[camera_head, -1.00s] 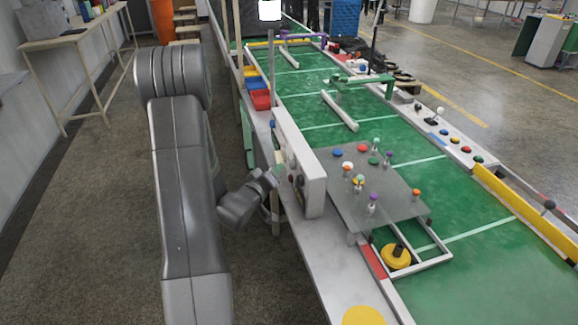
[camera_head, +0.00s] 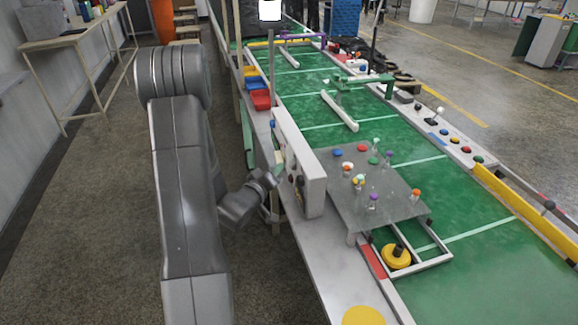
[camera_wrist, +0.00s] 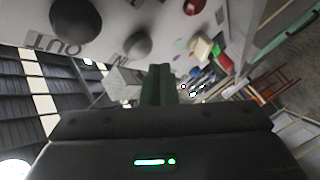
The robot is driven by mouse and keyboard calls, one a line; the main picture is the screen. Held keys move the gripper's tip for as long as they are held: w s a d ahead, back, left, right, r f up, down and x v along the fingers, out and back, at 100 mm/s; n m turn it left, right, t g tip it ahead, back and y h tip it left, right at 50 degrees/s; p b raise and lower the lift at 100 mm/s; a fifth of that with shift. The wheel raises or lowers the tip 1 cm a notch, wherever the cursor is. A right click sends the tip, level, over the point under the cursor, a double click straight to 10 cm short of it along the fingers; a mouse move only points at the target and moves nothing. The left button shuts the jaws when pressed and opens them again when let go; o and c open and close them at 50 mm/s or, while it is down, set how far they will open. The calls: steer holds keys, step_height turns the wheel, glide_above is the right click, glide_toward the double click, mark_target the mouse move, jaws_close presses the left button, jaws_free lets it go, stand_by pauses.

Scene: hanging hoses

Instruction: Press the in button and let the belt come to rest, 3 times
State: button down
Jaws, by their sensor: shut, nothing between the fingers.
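The white control box (camera_head: 313,184) stands upright on the near side of the green belt (camera_head: 455,275). In the wrist view its panel (camera_wrist: 105,35) shows upside-down OUT and IN labels. A dark round OUT button (camera_wrist: 76,17) and a dark round IN button (camera_wrist: 138,43) sit beside these labels. My gripper (camera_wrist: 158,78) is shut and empty, with its dark green fingers just below the IN button in the picture. I cannot tell whether they touch the panel. In the head view my gripper (camera_head: 277,172) is close to the left face of the box.
A grey plate (camera_head: 345,205) with several coloured pegs and discs lies over the belt. Red, blue and yellow bins (camera_head: 261,100) stand farther along the near edge. A yellow wheel (camera_head: 396,256) is near the front.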

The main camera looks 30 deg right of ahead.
steer(key=shift+s+d, duration=0.1)
steer(key=shift+d, duration=0.35)
steer(key=shift+s+d+b, duration=0.1)
steer(key=shift+d+b, duration=0.35)
steer(key=shift+d, duration=0.05)
stand_by(0.7)
steer(key=shift+a, duration=0.1)
steer(key=shift+w+a, duration=0.2)
steer(key=shift+a, duration=0.6)
steer(key=shift+w+a, duration=0.2)
steer(key=shift+a, duration=0.6)
steer(key=shift+w+a, duration=0.2)
steer(key=shift+a, duration=0.65)
steer(key=shift+w+a, duration=0.2)
steer(key=shift+a, duration=0.6)
steer(key=shift+s+d, duration=0.1)
